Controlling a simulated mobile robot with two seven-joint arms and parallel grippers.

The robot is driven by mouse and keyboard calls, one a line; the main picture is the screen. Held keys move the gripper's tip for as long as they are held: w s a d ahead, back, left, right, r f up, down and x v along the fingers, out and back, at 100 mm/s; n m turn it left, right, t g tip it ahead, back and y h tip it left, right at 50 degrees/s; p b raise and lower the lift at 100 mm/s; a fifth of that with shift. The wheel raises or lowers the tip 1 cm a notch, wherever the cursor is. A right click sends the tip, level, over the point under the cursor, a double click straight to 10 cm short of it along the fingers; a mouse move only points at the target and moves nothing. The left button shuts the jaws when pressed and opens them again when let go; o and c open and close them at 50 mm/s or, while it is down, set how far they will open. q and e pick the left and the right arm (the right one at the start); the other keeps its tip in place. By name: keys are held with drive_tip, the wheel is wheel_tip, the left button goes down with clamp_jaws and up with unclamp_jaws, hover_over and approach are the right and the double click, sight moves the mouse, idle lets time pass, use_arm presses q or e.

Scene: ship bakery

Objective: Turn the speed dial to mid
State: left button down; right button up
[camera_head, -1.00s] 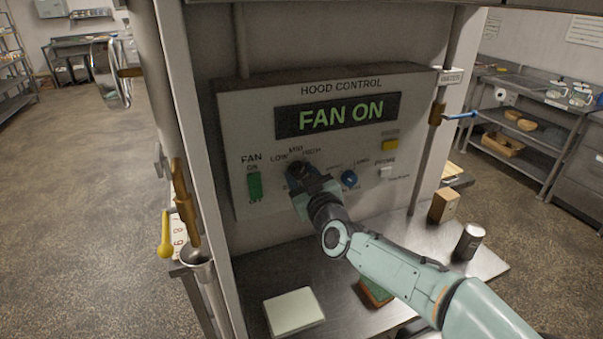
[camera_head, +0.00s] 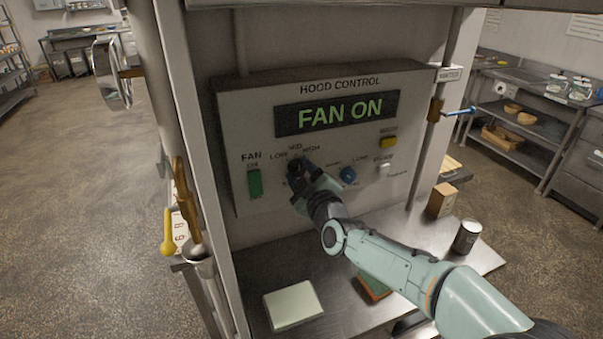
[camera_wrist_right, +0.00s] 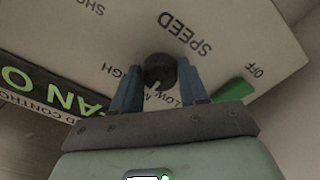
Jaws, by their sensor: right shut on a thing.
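The hood control panel (camera_head: 237,132) has a display (camera_head: 338,114) reading FAN ON. The dark speed dial (camera_head: 295,168) sits under the LOW, MID and HIGH marks, mostly hidden by my gripper in the head view. In the right wrist view the round black speed dial (camera_wrist_right: 158,70) lies between the two blue fingers of my right gripper (camera_wrist_right: 160,84). The right gripper (camera_head: 299,180) is shut on it. A light pointer mark on the dial faces the lettering on the gripper's side; its exact setting is hard to tell. My left gripper is not in view.
A green fan switch (camera_head: 255,183) is left of the dial. A blue knob (camera_head: 348,175), yellow button (camera_head: 388,142) and white button (camera_head: 384,168) are to the right. Below, the metal counter (camera_head: 340,265) holds a pale block (camera_head: 292,304), a can (camera_head: 467,237) and a wooden block (camera_head: 441,201).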

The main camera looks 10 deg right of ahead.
drive_tip(key=o, duration=1.1)
drive_tip(key=shift+c, duration=0.2)
drive_tip(key=shift+s+d, duration=0.1)
drive_tip(key=shift+s, duration=0.35)
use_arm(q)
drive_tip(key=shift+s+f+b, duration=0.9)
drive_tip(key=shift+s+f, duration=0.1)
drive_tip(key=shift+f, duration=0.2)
use_arm(e)
drive_tip(key=s+d, duration=0.2)
drive_tip(key=s, duration=1)
drive_tip(key=shift+s+d, duration=0.15)
